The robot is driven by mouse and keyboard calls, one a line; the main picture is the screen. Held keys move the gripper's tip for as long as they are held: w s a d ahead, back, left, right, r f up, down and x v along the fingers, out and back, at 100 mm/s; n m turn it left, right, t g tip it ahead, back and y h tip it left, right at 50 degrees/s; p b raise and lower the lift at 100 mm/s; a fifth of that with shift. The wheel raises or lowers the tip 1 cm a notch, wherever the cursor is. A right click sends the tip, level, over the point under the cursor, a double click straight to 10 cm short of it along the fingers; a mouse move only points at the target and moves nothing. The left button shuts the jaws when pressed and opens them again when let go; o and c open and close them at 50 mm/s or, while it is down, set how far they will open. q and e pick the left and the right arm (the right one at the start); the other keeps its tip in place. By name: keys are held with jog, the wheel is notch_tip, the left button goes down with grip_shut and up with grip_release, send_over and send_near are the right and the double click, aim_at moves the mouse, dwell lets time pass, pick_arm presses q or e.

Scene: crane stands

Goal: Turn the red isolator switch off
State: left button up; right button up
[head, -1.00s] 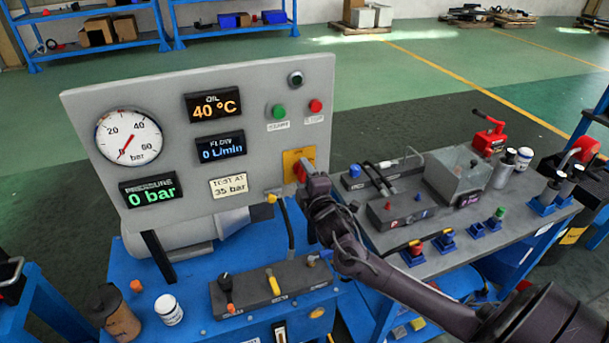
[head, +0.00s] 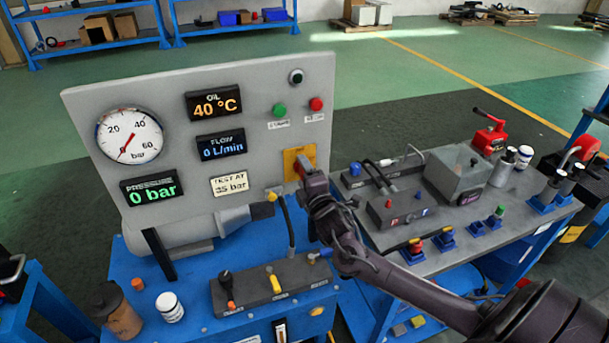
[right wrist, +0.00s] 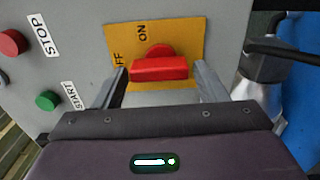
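The red isolator switch (right wrist: 158,68) sits on a yellow plate (right wrist: 184,40) marked ON and OFF, on the grey panel. In the right wrist view its bar lies crosswise, with the ON label above it and the OFF label at its left. My right gripper (right wrist: 160,82) is open, with one finger on each side of the red bar and gaps showing. In the head view the right gripper (head: 308,176) is at the yellow plate (head: 298,156) and hides most of the switch. My left gripper is not in view.
The panel carries a gauge (head: 129,136), a green start button (head: 279,110) and a red stop button (head: 316,104). Below stands a lever block (head: 270,285) on the blue bench. A second bench (head: 440,235) with tools stands at the right.

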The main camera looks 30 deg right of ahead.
jog(key=shift+o, duration=0.8)
jog(key=b+v, duration=0.2)
jog(key=v, duration=0.5)
jog(key=shift+s, duration=0.35)
jog(key=shift+a, duration=0.1)
